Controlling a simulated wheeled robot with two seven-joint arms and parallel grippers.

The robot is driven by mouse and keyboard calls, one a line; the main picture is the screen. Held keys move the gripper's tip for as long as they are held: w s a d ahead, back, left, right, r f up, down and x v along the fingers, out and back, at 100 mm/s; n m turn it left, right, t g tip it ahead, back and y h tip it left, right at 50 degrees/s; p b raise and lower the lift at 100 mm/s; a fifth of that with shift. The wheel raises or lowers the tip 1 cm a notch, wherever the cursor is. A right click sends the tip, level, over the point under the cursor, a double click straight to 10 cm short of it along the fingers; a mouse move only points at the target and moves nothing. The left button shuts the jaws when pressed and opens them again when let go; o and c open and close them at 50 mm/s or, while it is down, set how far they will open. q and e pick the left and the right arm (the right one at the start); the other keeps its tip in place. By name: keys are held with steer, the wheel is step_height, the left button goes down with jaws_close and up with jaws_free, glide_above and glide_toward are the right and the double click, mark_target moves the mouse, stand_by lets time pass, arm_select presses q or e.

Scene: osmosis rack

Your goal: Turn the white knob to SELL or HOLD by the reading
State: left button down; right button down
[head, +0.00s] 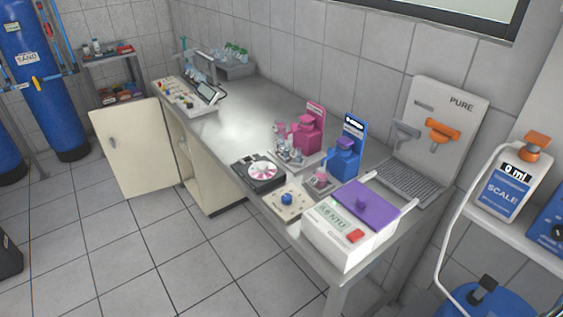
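A white box with a purple lid, a turbidity meter, stands at the front right end of the bench. Its display (332,214) seems to read 0.6 NTU, but the digits are small. Beside it a cream panel (276,207) carries a blue knob (287,198). A larger control panel (170,97) with several small coloured controls and a dark screen (210,92) sits at the far end of the bench. I cannot pick out a white knob or any SELL or HOLD lettering at this size. Neither gripper shows.
The grey bench (240,125) has clear room in its middle. A pink dispenser (306,133), a blue dispenser (346,155) and a black device with a pink-and-white disc (264,171) stand nearby. A cabinet door (132,148) hangs open. The tiled floor in front is clear.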

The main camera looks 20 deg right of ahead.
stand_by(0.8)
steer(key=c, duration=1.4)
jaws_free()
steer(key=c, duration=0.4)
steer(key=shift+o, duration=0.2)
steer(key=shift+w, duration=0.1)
